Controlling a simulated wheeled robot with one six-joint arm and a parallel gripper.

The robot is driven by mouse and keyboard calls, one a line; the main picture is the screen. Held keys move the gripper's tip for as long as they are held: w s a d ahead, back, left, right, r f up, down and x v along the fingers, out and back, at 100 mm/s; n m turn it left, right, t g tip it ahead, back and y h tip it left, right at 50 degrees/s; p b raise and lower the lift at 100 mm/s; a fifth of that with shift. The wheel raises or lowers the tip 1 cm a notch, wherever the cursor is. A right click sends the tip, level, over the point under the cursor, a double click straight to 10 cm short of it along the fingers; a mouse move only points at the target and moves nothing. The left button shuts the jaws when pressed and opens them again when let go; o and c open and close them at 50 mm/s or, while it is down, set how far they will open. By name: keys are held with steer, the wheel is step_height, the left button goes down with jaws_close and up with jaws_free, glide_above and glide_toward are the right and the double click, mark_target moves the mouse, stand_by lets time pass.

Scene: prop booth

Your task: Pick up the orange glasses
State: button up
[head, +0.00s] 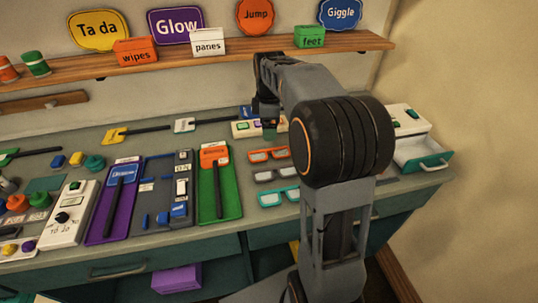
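The orange glasses (270,154) lie on the counter in the head view, left of my arm's large black joint. They are the rearmost of a column of glasses. Grey glasses (277,175) and teal glasses (278,196) lie in front of them. My gripper (268,128) is small and dark, just behind the orange glasses near a pale box with coloured buttons. My arm partly hides that box. I cannot see whether the fingers are open or shut, and nothing orange shows in them.
A green tray (230,196) with an orange-labelled item lies left of the glasses. A shelf (190,64) with signs and small boxes runs along the back wall. An open white drawer unit (418,148) stands at the right end of the counter.

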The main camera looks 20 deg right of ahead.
step_height(320, 180, down, 2)
steer(key=w+d+n, duration=0.2)
steer(key=w, duration=0.1)
glide_above(271, 153)
step_height(271, 153, down, 7)
steer(key=shift+s+r, duration=0.1)
steer(key=shift+s, duration=0.05)
steer(key=shift+f, duration=3.05)
steer(key=shift+c, duration=0.5)
steer(key=c, duration=0.9)
